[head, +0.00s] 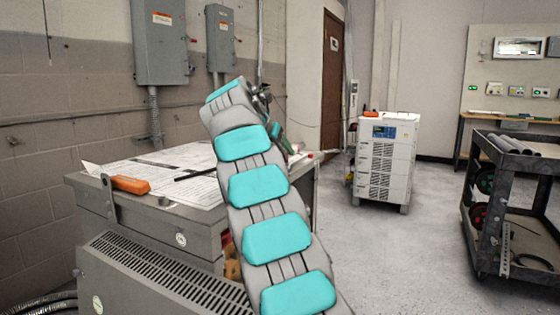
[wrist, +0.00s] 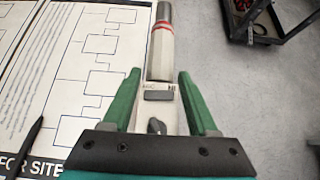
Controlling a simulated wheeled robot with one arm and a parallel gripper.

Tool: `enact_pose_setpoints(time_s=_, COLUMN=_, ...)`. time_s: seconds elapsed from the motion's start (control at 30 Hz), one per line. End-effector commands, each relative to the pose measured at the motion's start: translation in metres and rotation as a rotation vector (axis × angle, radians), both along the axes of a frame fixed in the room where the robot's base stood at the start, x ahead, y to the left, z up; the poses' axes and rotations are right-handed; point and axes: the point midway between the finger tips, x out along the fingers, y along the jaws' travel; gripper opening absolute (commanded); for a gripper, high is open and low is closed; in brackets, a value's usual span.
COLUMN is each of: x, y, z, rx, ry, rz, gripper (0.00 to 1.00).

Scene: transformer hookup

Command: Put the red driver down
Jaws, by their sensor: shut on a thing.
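In the wrist view my gripper (wrist: 158,78) has its green fingers on either side of a pale grey-white tool (wrist: 160,60) and is shut on it. The tool has red bands, a grey metal-looking end, a dark slider and a small knob. It looks like a tester, not plainly a red driver. It shows above the edge of the paper-covered top, with floor to its right; contact below is unclear. In the head view my arm hides most of the gripper. I cannot make out a separate red driver.
Paper drawings (head: 165,170) cover the grey transformer cabinet (head: 150,225). An orange-handled tool (head: 130,185) lies at its left edge. A dark pen-like thing (wrist: 32,140) lies on the paper. A white unit (head: 384,160) and dark cart (head: 505,215) stand right, with open floor between.

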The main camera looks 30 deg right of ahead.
Motion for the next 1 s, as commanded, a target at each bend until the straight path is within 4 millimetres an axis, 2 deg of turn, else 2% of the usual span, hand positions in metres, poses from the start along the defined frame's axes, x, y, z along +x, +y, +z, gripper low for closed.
enact_pose_setpoints(time_s=0.4, x=-0.002, y=0.0, z=-0.031, rx=-0.001, ry=0.001, rz=-0.003, gripper=0.0)
enact_pose_setpoints(time_s=0.7, x=-0.001, y=0.0, z=-0.033, rx=0.0, ry=-0.001, rz=-0.001, gripper=0.0)
enact_pose_setpoints(time_s=0.73, x=-0.001, y=0.0, z=-0.034, rx=0.0, ry=-0.001, rz=-0.001, gripper=0.6)
enact_pose_setpoints(time_s=1.0, x=0.0, y=0.0, z=-0.034, rx=0.001, ry=0.001, rz=0.0, gripper=0.89)
